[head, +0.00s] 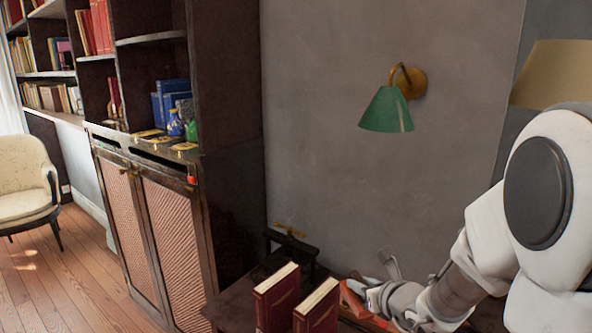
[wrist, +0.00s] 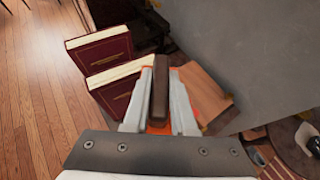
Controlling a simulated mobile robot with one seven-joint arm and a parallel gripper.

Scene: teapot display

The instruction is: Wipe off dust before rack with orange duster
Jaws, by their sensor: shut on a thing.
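My gripper (wrist: 161,80) is shut on a dark brown upright handle (wrist: 160,92) in the wrist view. Orange parts (wrist: 158,129) show beneath and beside the fingers, so this looks like the orange duster. Its lower part is mostly hidden by my fingers. In the head view my gripper (head: 378,284) is at the lower right, just right of two red books. A small dark stand (head: 291,246) with a brass-coloured top, possibly the rack, stands behind the books against the grey wall. I cannot make out any dust.
Two dark red books (head: 276,297) (head: 317,307) stand upright close to the left of my gripper. A brown wooden block or board (wrist: 205,92) lies to the right of the fingers in the wrist view. A green wall lamp (head: 388,110) hangs above. A tall cabinet stands left.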

